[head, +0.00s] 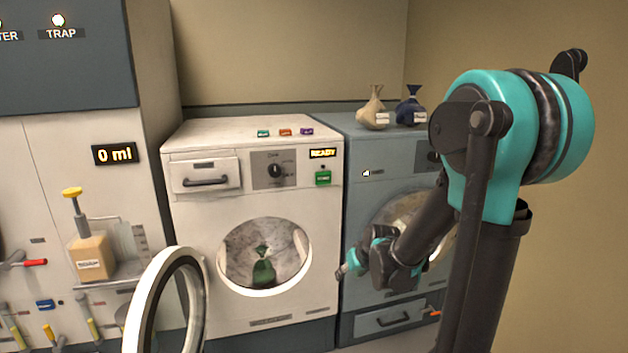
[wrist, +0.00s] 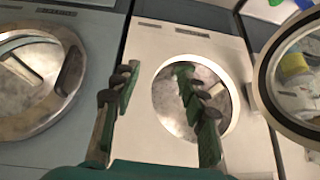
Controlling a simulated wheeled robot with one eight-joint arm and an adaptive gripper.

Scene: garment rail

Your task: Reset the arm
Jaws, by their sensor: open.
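My arm (head: 483,200) stands at the right of the head view, its upper part raised and its forearm angled down to the left. My gripper (head: 345,271) is in front of the gap between the white washer (head: 190,228) and the blue-grey machine (head: 355,210). In the wrist view my gripper (wrist: 156,80) is open, with its two fingers apart and nothing seen between them. The right finger covers part of the white washer's drum opening (wrist: 220,108). A green sack (head: 263,268) sits inside that drum in the head view.
The white washer's round door (head: 141,308) stands open to the left. Two sacks, beige (head: 373,110) and dark blue (head: 410,108), stand on the blue-grey machine. A pump bottle (head: 90,255) sits on a shelf at left. The wall above the machines is clear.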

